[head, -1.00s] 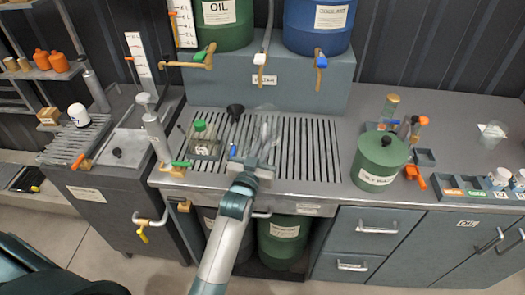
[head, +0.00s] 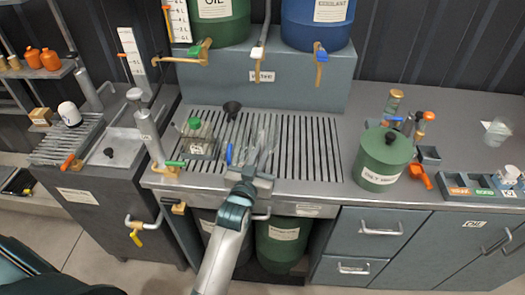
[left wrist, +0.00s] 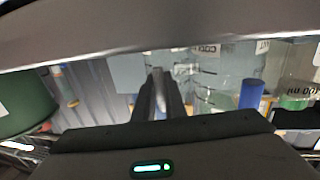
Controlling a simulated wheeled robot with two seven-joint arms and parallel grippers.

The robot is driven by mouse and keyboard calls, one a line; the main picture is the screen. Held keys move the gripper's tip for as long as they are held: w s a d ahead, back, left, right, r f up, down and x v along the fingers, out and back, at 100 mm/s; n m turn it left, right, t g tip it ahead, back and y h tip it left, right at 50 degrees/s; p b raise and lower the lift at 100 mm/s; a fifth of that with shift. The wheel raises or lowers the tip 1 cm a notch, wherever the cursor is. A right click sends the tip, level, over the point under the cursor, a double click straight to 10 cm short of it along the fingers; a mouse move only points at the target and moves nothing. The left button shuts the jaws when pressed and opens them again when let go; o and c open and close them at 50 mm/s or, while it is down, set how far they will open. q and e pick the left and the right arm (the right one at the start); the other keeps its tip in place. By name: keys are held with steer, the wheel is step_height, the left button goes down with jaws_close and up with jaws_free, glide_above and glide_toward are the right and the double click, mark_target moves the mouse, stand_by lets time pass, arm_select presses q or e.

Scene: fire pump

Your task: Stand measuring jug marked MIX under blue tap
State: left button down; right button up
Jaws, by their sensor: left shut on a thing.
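The clear measuring jug (head: 264,142) is faint in the head view, over the slatted drain grate (head: 310,150). My left gripper (head: 250,174) is shut on it from the front. In the left wrist view, the fingers (left wrist: 158,98) are close together beside clear walls with dark graduation lines (left wrist: 212,82). The word MIX cannot be read. I cannot tell whether the jug's base touches the grate. The blue tap (head: 319,50) is on the blue coolant drum (head: 318,25), behind and to the right of the jug. My right gripper is not in view.
A green-capped bottle (head: 199,138) and black funnel (head: 232,108) stand left of the jug, with a small blue item (head: 229,154) close by. A green canister (head: 383,158) stands right of the grate. The grate's right part is clear. The oil drum (head: 219,20) has a green tap.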

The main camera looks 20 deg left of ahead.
arm_select(q)
steer(key=shift+f, duration=0.1)
steer(key=c, duration=1.8)
jaws_free()
steer(key=shift+w+f, duration=0.1)
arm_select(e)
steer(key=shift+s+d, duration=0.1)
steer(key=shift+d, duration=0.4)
